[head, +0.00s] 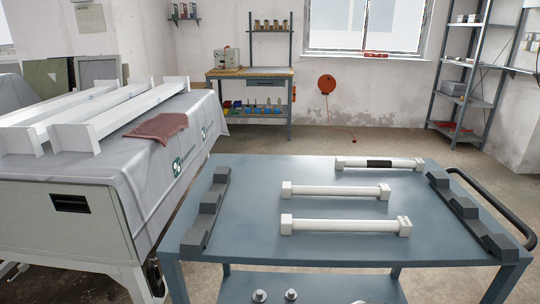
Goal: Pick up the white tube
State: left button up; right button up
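Three white tubes with block-shaped ends lie crosswise on the blue-grey cart table (260,245). The nearest white tube (345,226) is the longest-looking. The middle white tube (335,192) is a little farther back and appears shorter. Neither of my grippers shows in the head view, and nothing is seen touching the tubes.
Dark stepped holders stand along the cart's left (208,210) and right (468,215) sides. A black handle (500,205) curves along the right edge. A covered machine (160,165) with white beams and a reddish cloth (158,127) stands left. Floor beyond the cart is clear.

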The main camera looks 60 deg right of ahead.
aim_at(403, 225)
jog(key=z, duration=2.3)
